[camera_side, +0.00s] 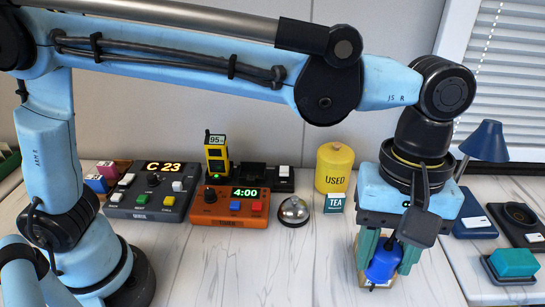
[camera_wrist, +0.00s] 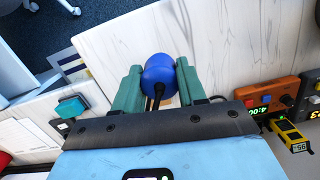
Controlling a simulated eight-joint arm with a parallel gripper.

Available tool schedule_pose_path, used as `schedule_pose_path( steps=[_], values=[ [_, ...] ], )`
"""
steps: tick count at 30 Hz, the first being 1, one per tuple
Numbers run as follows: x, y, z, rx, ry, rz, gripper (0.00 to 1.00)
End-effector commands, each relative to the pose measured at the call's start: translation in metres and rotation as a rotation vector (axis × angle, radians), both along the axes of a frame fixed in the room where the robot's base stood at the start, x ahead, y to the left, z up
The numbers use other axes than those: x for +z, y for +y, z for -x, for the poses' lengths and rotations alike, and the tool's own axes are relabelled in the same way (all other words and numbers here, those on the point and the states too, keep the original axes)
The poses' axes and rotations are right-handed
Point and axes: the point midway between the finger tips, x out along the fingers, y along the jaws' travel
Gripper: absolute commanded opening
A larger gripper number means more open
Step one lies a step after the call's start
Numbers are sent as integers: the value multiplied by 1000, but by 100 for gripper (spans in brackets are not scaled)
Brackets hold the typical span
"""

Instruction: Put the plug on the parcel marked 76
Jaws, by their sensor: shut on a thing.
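My gripper (camera_side: 387,264) is low over the bench at the right of the side view, its green fingers shut on a blue plug (camera_side: 383,263). In the wrist view the plug (camera_wrist: 159,73) sits between the two fingers (camera_wrist: 157,85), with a dark stem or cord running back from it. A small brown, box-like thing (camera_side: 361,270) shows just behind and below the plug, mostly hidden by the gripper. I cannot tell whether the plug touches it. No mark 76 is readable in either view.
A grey C 23 box (camera_side: 150,190), an orange 4:00 timer (camera_side: 230,206), a bell (camera_side: 293,210), a yellow USED canister (camera_side: 334,167) and a TEA box (camera_side: 335,203) stand left of my gripper. A teal block (camera_side: 513,262) and blue lamp (camera_side: 486,140) are right. The front middle bench is clear.

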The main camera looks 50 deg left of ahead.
Motion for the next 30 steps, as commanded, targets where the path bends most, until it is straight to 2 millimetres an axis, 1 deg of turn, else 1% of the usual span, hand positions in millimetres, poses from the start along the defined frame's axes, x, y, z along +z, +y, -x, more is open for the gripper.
schedule_pose_path(
  steps=[3,7,18,21,24,27,30],
  values=[
    [0,-4,-9,5,0,0,11],
    [-7,0,-22,9,0,0,11],
    [-52,32,-90,10,0,0,11],
    [-61,38,-104,8,0,0,11],
    [-67,42,-112,6,0,-1,11],
    [-71,43,-115,5,0,0,11],
    [-82,43,-116,5,0,0,11]
  ],
)
